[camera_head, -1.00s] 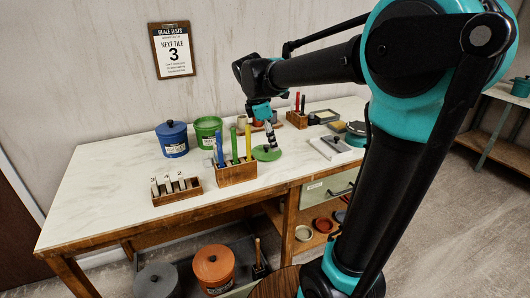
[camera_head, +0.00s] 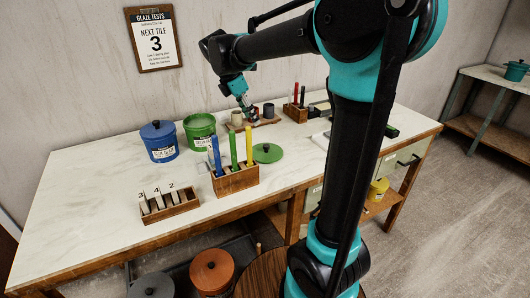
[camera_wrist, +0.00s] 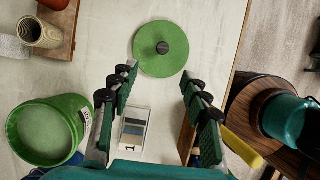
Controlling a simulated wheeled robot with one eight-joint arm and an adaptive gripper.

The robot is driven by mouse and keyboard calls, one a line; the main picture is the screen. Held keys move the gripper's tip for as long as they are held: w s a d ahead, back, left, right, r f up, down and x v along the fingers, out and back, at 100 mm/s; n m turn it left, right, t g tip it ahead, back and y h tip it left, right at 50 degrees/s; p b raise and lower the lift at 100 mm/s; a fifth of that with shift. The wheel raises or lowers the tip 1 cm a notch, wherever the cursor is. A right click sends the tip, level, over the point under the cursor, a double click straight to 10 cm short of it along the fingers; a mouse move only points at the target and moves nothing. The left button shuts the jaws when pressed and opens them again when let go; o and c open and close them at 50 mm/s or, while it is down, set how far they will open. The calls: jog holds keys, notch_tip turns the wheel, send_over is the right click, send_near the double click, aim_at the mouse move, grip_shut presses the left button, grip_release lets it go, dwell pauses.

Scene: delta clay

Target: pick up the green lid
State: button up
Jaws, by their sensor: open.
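The green lid (camera_head: 267,152) is a flat round disc with a dark knob. It lies on the white table, right of the wooden holder with colored sticks and near the green bucket. In the wrist view the green lid (camera_wrist: 161,48) lies beyond my fingertips, roughly in line with the gap between them. My gripper (camera_wrist: 158,82) is open and empty. In the head view my gripper (camera_head: 248,110) hangs above the table, behind the lid and apart from it.
The green bucket (camera_head: 199,130) and the blue lidded bucket (camera_head: 159,141) stand left of the lid. A wooden holder (camera_head: 236,182) with upright blue, green and yellow sticks is close in front. A small board with cups (camera_head: 237,118) lies behind. Bare tabletop lies right of the lid.

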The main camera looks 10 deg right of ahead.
send_near(266, 145)
jog(key=x, duration=0.2)
jog(key=shift+w+f, duration=0.25)
jog(key=shift+s+x, duration=0.2)
jog(key=shift+x, duration=1.35)
jog(key=shift+s+x, duration=0.15)
jog(key=shift+x, duration=1.4)
grip_shut()
